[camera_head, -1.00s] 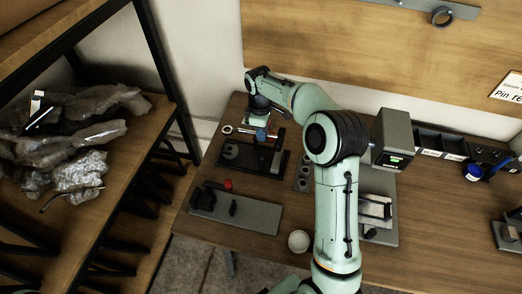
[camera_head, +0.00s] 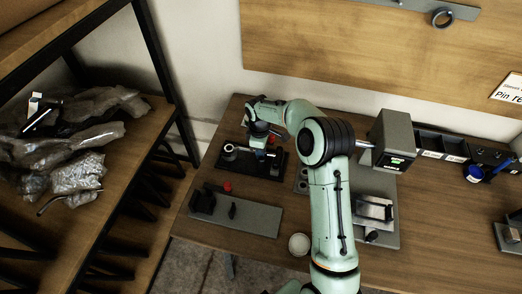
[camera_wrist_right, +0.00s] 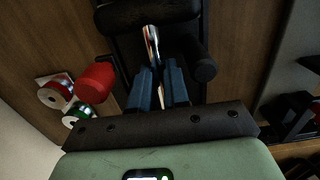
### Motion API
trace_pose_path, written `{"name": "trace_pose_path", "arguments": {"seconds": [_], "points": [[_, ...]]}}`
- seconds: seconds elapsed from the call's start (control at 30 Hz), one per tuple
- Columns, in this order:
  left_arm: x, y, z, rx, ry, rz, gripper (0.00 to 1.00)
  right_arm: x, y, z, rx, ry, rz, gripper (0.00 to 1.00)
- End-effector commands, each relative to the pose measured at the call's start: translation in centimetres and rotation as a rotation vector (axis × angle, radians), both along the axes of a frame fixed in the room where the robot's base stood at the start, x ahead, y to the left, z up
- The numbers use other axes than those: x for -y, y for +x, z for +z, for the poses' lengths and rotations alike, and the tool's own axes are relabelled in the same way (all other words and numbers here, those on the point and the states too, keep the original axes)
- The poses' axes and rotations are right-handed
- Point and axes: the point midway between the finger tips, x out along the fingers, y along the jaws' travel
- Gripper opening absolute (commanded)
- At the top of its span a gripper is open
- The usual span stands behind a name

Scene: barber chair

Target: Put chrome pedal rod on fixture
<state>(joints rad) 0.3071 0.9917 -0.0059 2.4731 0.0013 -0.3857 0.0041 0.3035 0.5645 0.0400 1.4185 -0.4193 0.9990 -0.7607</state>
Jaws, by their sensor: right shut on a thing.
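The chrome pedal rod (camera_head: 241,150) is held roughly level by my right gripper (camera_head: 262,151), over the black fixture (camera_head: 262,170). In the right wrist view, the blue fingers (camera_wrist_right: 160,88) are shut on the rod (camera_wrist_right: 152,42), which sticks out past the fingertips over the dark fixture (camera_wrist_right: 118,18). I cannot tell whether the rod touches the fixture's supports. My left gripper is not in view.
A grey plate (camera_head: 255,217) with small posts lies in front of the fixture. A grey box (camera_head: 393,142) and black bins (camera_head: 440,146) stand to the right. A shelf with plastic-wrapped items (camera_head: 75,150) is at left.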

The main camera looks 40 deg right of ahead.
Motion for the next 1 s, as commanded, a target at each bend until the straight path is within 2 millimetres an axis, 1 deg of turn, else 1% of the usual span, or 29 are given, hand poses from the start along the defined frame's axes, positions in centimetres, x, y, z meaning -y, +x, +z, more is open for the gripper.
{"name": "trace_pose_path", "arguments": {"seconds": [0.07,0.1,0.13,0.4,0.53,0.67,0.8,1.0], "points": [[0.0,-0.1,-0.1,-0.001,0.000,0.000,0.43,0.0,0.0,-0.2,0.001,-0.001,0.000,0.00],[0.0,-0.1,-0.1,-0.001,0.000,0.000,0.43,0.0,0.0,-0.4,-0.001,0.000,0.000,0.19],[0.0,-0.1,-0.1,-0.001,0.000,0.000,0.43,0.0,0.0,-0.3,0.000,0.000,0.000,0.26],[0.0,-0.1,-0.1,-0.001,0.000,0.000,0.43,0.0,0.0,-0.3,0.000,0.000,0.000,0.26],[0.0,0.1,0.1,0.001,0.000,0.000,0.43,0.0,0.1,0.5,0.001,0.000,0.000,0.26],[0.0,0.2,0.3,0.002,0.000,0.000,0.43,0.0,0.2,2.6,0.003,-0.001,0.000,0.26],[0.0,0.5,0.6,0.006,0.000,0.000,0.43,-0.1,0.3,5.8,0.005,-0.001,-0.001,0.26],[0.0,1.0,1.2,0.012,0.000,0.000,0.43,-0.2,0.4,9.8,0.004,0.000,-0.001,0.26]]}}
